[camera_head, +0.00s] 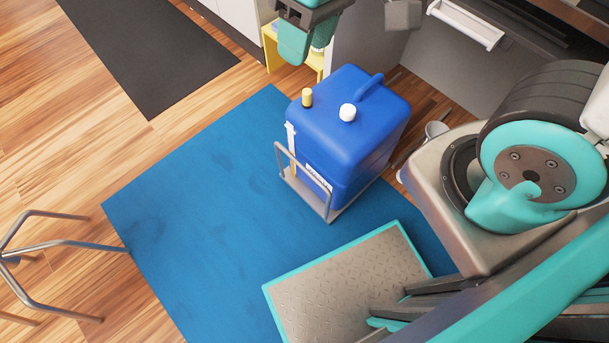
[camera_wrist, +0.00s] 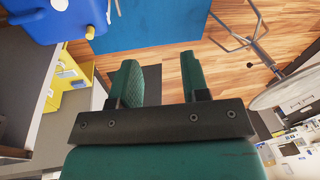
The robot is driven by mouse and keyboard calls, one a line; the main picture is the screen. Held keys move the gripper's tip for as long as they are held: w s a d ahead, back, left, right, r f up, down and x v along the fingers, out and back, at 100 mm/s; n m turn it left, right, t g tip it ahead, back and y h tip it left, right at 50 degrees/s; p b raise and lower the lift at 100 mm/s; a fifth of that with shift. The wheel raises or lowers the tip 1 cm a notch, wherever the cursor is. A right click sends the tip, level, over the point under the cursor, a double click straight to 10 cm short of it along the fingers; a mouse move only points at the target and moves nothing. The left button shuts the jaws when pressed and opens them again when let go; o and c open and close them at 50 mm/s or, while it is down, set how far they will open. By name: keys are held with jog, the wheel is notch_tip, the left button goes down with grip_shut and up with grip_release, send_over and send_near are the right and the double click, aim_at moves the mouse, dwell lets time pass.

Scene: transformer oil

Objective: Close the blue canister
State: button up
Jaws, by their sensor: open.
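The blue canister (camera_head: 350,150) stands upright on a low metal-framed carrier at the right part of the blue mat. Its top has a white cap (camera_head: 347,112) near the middle, a yellow cap (camera_head: 307,97) at the left corner and a moulded handle. I cannot tell how tightly either cap sits. My gripper (camera_head: 309,40) is at the top of the head view, beyond the canister in the picture and apart from it. In the wrist view, its two green fingers (camera_wrist: 160,82) are spread with nothing between them; part of the canister (camera_wrist: 62,18) shows at upper left.
A yellow shelf (camera_head: 271,45) stands by the white cabinet. A metal-legged stand (camera_head: 50,244) is at left. The blue mat (camera_head: 200,220) is largely clear.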

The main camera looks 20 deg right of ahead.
aim_at(302, 166)
jog(key=w+d+f+h+b, duration=0.1)
jog(key=w+f+b, duration=0.3)
jog(key=f+b, duration=0.7)
jog(key=w+d+f+m+h+b, duration=0.1)
jog(key=f+b, duration=1)
jog(key=f, duration=1.6)
jog(key=w+d+f+m+h+b, duration=0.1)
jog(key=w+f+b, duration=0.5)
jog(key=f+b, duration=0.6)
jog(key=shift+w+d+f+t+h, duration=0.1)
jog(key=shift+d+f+h, duration=0.15)
jog(key=shift+f, duration=0.9)
jog(key=shift+w+d+f+t+h, duration=0.1)
jog(key=shift+f+h, duration=0.2)
jog(key=shift+f, duration=0.9)
jog(key=shift+w+d+f+t+h, duration=0.1)
jog(key=shift+d+f+h, duration=0.15)
jog(key=shift+f, duration=0.9)
grip_shut()
